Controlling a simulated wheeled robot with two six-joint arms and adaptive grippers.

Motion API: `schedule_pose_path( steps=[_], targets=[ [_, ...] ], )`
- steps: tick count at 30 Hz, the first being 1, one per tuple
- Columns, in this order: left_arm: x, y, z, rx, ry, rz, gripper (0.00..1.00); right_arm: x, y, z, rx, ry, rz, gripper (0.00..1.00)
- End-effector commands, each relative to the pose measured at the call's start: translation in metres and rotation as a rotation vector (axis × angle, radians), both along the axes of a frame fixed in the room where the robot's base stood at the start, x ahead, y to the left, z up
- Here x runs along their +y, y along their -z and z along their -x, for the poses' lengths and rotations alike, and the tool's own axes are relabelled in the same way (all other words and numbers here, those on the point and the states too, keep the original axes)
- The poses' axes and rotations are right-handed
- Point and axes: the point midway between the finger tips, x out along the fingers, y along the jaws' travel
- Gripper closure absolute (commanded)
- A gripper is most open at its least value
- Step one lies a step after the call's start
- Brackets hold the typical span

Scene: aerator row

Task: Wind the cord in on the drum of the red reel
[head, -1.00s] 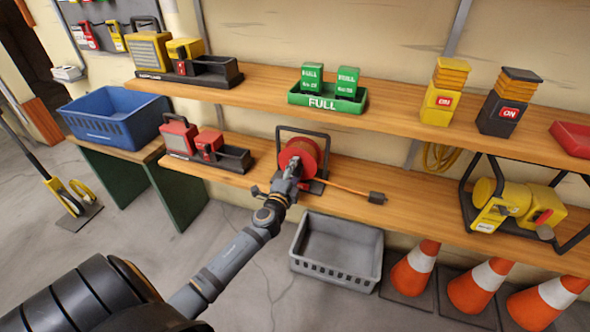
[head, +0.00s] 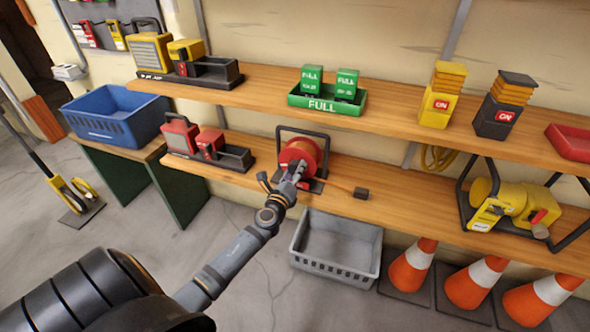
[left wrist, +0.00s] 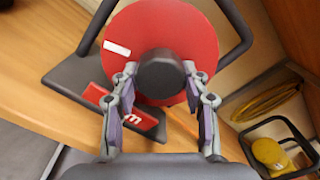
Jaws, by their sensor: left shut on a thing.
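The red reel (head: 299,150) stands on the lower shelf in a black frame. Its red disc (left wrist: 185,28) fills the upper middle of the left wrist view, with a dark round knob (left wrist: 160,76) in front of it. My left gripper (head: 296,172) is at the front of the reel. In the left wrist view its two fingers (left wrist: 160,88) are closed about the knob. An orange cord (head: 338,187) runs right from the reel along the shelf to a dark plug (head: 361,193). The drum's windings are mostly hidden. My right gripper is not in view.
A grey crate (head: 335,270) sits below the shelf, with several orange cones (head: 412,267) to its right. A yellow reel (head: 512,208) in a black frame is at the shelf's right. Red chargers (head: 180,135) stand left of the red reel.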

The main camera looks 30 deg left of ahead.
Motion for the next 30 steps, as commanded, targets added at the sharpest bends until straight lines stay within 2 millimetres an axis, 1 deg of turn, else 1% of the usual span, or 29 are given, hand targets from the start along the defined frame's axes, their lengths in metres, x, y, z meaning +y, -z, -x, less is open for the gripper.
schedule_pose_path(
  steps=[6,15,30],
  targets=[
    [0.000,0.002,0.001,0.040,0.001,-0.148,0.86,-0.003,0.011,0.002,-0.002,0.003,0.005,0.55],
    [0.001,0.003,0.001,0.069,0.002,-0.271,0.86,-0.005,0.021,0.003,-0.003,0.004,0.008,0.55],
    [0.001,0.003,0.001,0.078,0.002,-0.305,0.86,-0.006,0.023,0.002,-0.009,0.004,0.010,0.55]
  ],
)
